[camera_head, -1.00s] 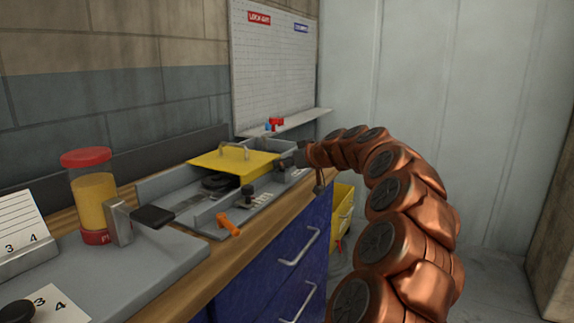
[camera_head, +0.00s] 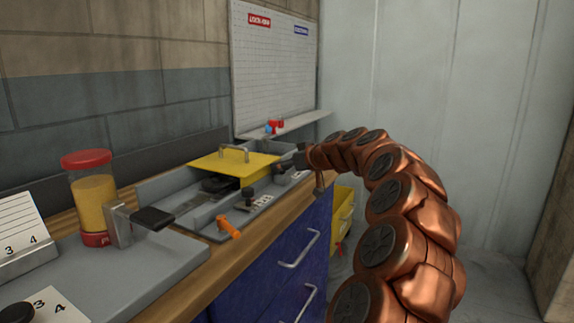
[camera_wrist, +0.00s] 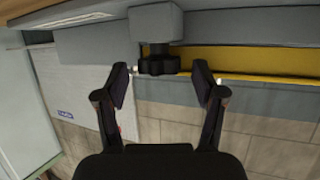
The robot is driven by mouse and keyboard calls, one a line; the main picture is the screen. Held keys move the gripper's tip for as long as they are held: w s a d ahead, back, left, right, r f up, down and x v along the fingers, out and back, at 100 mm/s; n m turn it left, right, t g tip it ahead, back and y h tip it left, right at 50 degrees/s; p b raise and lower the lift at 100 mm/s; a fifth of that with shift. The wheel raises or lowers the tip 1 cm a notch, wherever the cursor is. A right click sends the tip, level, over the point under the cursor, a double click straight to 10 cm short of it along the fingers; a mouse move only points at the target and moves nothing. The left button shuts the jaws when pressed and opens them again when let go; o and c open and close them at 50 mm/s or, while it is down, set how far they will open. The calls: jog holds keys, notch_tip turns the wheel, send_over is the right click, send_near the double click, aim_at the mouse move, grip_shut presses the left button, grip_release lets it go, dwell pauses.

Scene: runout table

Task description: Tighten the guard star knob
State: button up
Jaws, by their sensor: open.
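The star knob (camera_wrist: 158,63) is black and lobed, on a short stem under a grey block (camera_wrist: 156,22) in the wrist view, which looks tilted over. My gripper (camera_wrist: 160,85) is open, with one dark finger on each side of the knob and a visible gap at both. The fingertips look about level with the knob's outer face. In the head view my gripper (camera_head: 300,157) is at the right end of the yellow guard (camera_head: 225,165), beside the grey tray. The knob is hidden there by my gripper and arm.
The grey tray (camera_head: 150,190) holds an orange-handled part (camera_head: 228,227) and a black knob (camera_head: 248,197). A jar with a red lid (camera_head: 92,195) stands at left. Blue drawers (camera_head: 275,255) are below the wooden edge. A yellow bin (camera_head: 343,215) is behind my arm.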

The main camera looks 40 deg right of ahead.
jog(key=v, duration=1.2)
jog(key=shift+s+f, duration=0.1)
